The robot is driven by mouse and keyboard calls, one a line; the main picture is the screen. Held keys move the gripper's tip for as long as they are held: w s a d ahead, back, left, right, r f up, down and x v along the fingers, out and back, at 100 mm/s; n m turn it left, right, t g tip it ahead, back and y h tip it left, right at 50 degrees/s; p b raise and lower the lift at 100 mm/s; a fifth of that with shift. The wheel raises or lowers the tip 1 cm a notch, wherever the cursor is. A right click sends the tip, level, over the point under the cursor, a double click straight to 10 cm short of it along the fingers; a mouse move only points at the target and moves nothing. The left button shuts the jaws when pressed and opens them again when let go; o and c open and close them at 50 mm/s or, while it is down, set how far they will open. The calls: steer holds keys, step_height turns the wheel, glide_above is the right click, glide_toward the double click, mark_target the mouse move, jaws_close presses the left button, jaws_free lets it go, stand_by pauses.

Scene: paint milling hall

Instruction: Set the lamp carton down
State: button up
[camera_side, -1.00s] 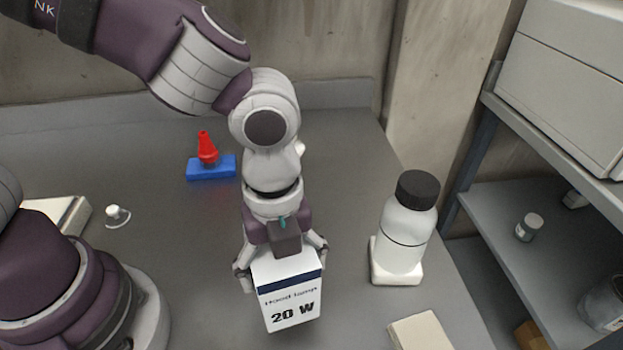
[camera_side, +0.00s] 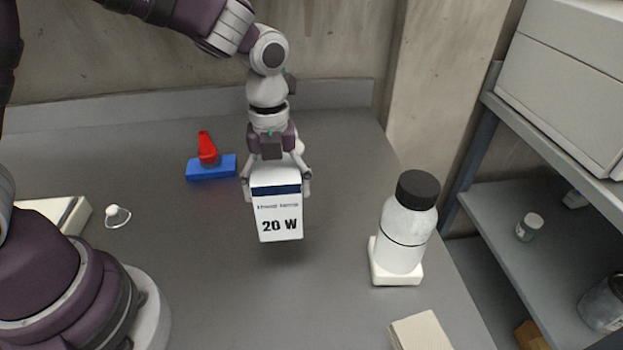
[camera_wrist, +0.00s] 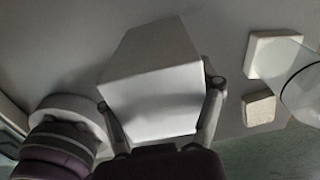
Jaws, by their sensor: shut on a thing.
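The lamp carton (camera_side: 277,214) is a white box with a dark blue band and the print "20 W". My gripper (camera_side: 276,186) is shut on it, one finger on each side. In the side view the carton hangs upright over the grey table, with a shadow below it, and appears clear of the surface. In the wrist view the carton (camera_wrist: 158,85) sits between the two fingers (camera_wrist: 165,105) and hides part of the table behind it.
A white bottle with a black cap (camera_side: 407,225) stands on a white base at the right. A red piece on a blue block (camera_side: 211,168) is at the back left. A cream block (camera_side: 420,332) lies at the front right. A small white knob (camera_side: 117,216) is at the left. The table's middle is clear.

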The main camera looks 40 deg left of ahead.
steer(key=w+f, duration=0.1)
steer(key=w, duration=0.1)
steer(key=w+d+f, duration=0.1)
steer(key=w, duration=0.1)
steer(key=w+d+f, duration=0.1)
steer(key=w+f, duration=0.1)
steer(key=shift+w+f, duration=0.1)
steer(key=shift+w, duration=0.3)
steer(key=o, duration=1.2)
